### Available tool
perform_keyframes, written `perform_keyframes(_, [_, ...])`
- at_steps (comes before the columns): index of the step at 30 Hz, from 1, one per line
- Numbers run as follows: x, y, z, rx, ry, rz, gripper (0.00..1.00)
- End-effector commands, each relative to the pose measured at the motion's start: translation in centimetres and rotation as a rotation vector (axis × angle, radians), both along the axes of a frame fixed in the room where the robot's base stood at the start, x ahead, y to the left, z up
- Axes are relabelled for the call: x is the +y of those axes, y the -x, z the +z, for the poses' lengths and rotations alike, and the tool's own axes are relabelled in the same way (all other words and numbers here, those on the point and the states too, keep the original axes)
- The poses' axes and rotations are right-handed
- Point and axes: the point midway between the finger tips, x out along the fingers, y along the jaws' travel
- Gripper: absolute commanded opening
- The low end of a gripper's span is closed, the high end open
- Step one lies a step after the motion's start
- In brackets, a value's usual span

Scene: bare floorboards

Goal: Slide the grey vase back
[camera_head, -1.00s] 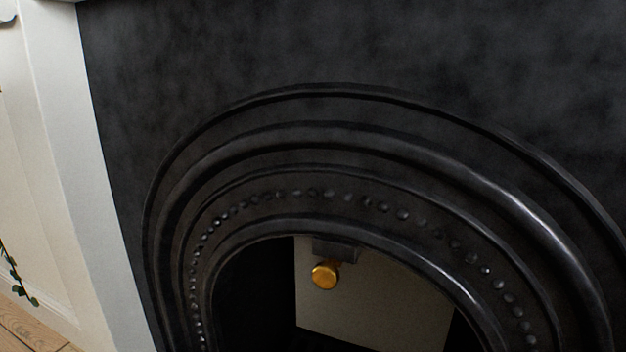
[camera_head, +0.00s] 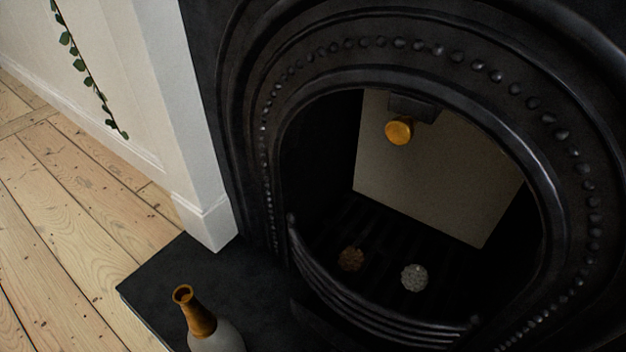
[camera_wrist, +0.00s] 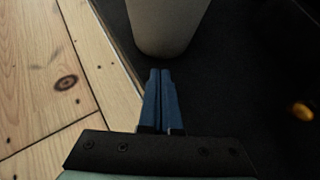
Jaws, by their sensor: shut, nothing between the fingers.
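The grey vase (camera_head: 212,337) with a brown-orange neck stands on the dark hearth slab (camera_head: 160,272) at the lower left of the head view. Its lower part is cut off by the frame edge. In the wrist view the rounded base of the grey vase (camera_wrist: 166,24) stands upright on the dark slab, close to the slab's edge by the floorboards. My gripper (camera_wrist: 160,72) shows blue fingers pressed together and empty. The fingertips point at the vase base, with a small gap in the picture; I cannot tell if they touch. My gripper is not in the head view.
A black arched fireplace (camera_head: 262,150) stands behind the slab. A leafy vine (camera_head: 86,75) hangs left. Floorboards (camera_head: 70,220) at left are clear.

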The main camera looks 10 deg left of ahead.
Motion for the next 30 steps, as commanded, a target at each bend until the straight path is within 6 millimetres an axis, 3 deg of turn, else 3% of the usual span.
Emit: perform_keyframes(30, [1.4, -2.2, 0.0, 0.000, 0.000, 0.000, 0.00])
